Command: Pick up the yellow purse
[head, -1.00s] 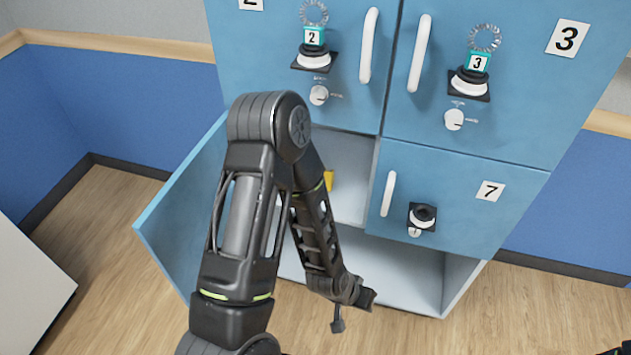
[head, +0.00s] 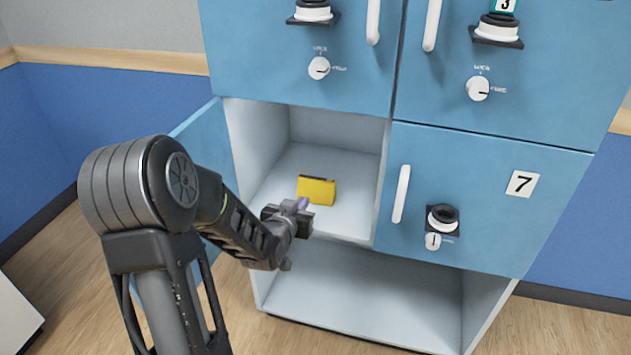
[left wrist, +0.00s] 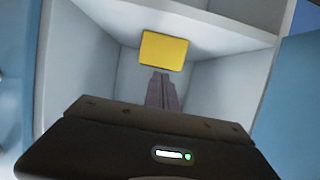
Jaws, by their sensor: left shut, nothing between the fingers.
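The yellow purse (head: 316,191) stands on the floor of an open locker compartment (head: 350,217), in the head view. It also shows in the left wrist view (left wrist: 164,50), straight beyond the fingers. My left gripper (head: 301,204) is at the front of the compartment, a little in front of the purse and lower in the picture. Its fingers (left wrist: 161,90) are shut together with nothing between them. They look apart from the purse, though the exact gap is hard to judge. My right gripper is not in view.
The open blue door (head: 202,140) stands on the compartment's left. The closed door 7 (head: 480,200) with a white handle (head: 401,194) is on its right. An empty open compartment (head: 365,300) lies below. Closed blue doors with locks are above.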

